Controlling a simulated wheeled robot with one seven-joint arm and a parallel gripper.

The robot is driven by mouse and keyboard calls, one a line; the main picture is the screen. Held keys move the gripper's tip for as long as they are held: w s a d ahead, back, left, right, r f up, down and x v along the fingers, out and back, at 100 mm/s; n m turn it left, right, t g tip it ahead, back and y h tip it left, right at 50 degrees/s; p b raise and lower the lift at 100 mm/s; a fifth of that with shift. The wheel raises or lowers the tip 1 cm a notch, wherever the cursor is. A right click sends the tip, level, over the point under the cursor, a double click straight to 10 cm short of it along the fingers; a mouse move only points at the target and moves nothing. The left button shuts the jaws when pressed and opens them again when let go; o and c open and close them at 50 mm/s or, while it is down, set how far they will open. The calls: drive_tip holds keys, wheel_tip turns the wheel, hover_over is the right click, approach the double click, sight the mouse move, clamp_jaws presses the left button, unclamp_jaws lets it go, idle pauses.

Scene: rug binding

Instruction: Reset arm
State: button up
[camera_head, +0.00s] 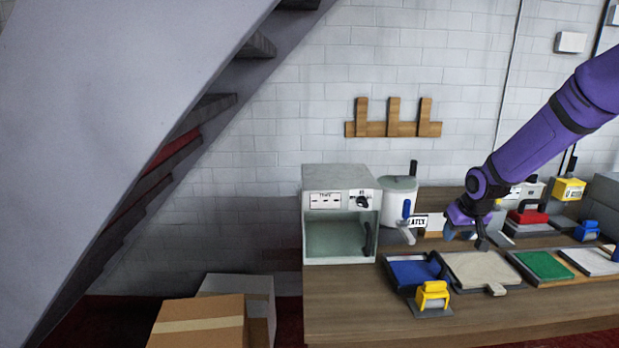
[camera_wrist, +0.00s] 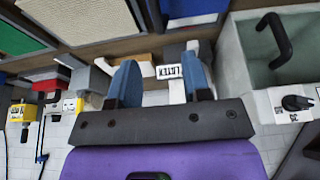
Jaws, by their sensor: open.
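My purple arm reaches in from the right in the head view, and my gripper (camera_head: 480,240) hangs over the back part of the workbench (camera_head: 350,310). In the wrist view my gripper (camera_wrist: 160,82) shows two blue-grey fingers set well apart, with nothing held between them. Beyond the fingers a white label and pale parts of the bench items show. In the head view the gripper is above the back edge of a beige panel (camera_head: 480,270), and I cannot tell how far above it is.
A grey box-shaped machine (camera_head: 340,183) and a white pot (camera_head: 398,190) stand left of my gripper. A blue tray (camera_head: 413,270), a yellow-topped tool (camera_head: 432,294) and a green panel (camera_head: 542,265) lie along the bench. Cardboard boxes (camera_head: 200,325) stand at lower left, below a sloping staircase (camera_head: 130,120).

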drive_tip(key=s+a+r+h, duration=0.1)
drive_tip(key=s+a+r, duration=0.3)
drive_tip(key=s+r, duration=0.4)
drive_tip(key=s+a+r+h, duration=0.1)
drive_tip(key=s+a+r, duration=0.2)
drive_tip(key=s+r, duration=0.55)
drive_tip(key=s+a+r+y, duration=0.1)
drive_tip(key=s+a+r, duration=0.1)
drive_tip(key=s, duration=0.8)
drive_tip(key=s+a+r+t, duration=0.1)
drive_tip(key=s+a+r, duration=0.1)
drive_tip(key=s, duration=0.8)
drive_tip(key=shift+a+r+y, duration=0.2)
drive_tip(key=shift+r+y, duration=0.2)
drive_tip(key=shift+r, duration=0.4)
